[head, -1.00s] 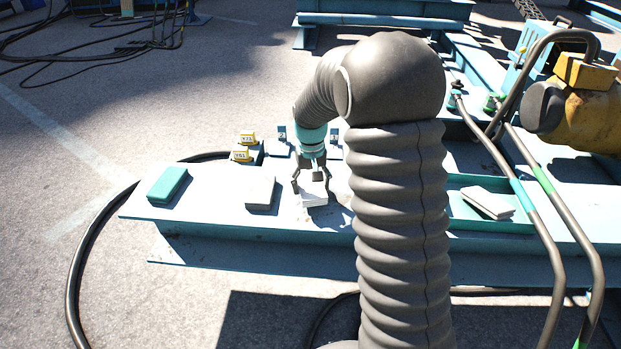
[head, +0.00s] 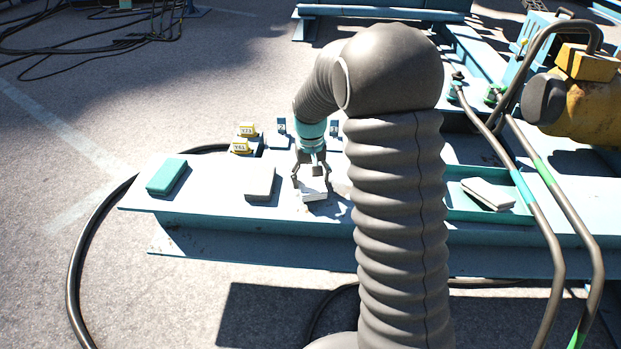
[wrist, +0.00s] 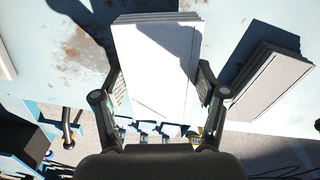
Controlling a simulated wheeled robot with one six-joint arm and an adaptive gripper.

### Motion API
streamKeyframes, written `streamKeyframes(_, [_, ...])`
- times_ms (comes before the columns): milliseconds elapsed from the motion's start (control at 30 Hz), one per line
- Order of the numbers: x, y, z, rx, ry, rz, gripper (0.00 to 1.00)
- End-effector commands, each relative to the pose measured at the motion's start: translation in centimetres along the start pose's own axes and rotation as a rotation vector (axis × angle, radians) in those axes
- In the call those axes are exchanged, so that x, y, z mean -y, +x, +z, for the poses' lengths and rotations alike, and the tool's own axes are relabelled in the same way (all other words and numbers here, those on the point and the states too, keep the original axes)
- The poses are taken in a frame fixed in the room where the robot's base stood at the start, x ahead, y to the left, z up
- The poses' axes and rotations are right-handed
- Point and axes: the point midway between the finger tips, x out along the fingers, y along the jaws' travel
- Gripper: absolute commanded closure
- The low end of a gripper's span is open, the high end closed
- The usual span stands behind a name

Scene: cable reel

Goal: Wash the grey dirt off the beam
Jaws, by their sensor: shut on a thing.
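The pale blue beam (head: 215,205) runs across the middle of the head view. My gripper (head: 311,179) points down over it, shut on a white block (head: 314,193). In the wrist view the held block (wrist: 155,65) sits between both fingers of my gripper (wrist: 160,92) and has layered edges. It is low over the beam; I cannot tell whether it touches. A patchy grey-brown stain (wrist: 86,45) shows on the beam beside the block in the wrist view. Shadow and the block hide part of the surface there.
A beige block (head: 261,181) and a teal block (head: 167,175) lie on the beam to the left. A teal tray (head: 455,206) holding a pale block (head: 487,194) is at right. Yellow tags (head: 240,146) stand behind. Hoses (head: 540,225) cross at right.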

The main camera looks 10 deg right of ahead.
Motion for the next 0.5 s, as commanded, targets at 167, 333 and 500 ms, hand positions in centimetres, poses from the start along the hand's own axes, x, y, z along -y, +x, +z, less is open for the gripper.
streamKeyframes(167, [0.0,0.38,0.0,0.0,0.0,0.0,0.56])
streamKeyframes(333, [0.0,0.67,0.0,0.0,0.0,0.0,0.56])
streamKeyframes(500, [0.0,0.96,0.0,0.0,0.0,0.0,0.56])
